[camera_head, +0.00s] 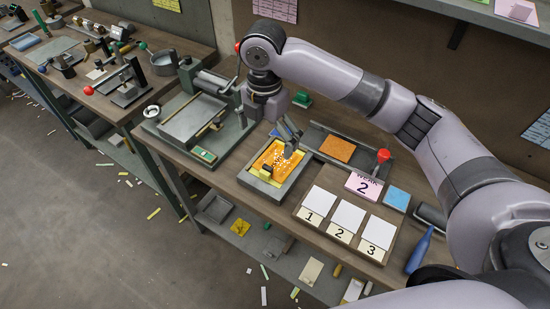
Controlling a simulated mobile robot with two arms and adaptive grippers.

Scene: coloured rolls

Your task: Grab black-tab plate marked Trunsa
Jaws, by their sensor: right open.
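An orange plate (271,155) with yellow edges and pale marks lies in a grey tray (261,188) on the workbench. A small black piece (266,168), perhaps its tab, shows near the plate's front. No name on the plate can be read at this size. My left gripper is not in view.
A grey press-like machine (193,117) stands left of the tray. An orange square (338,149) lies in another tray behind right. Scraps litter the floor.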

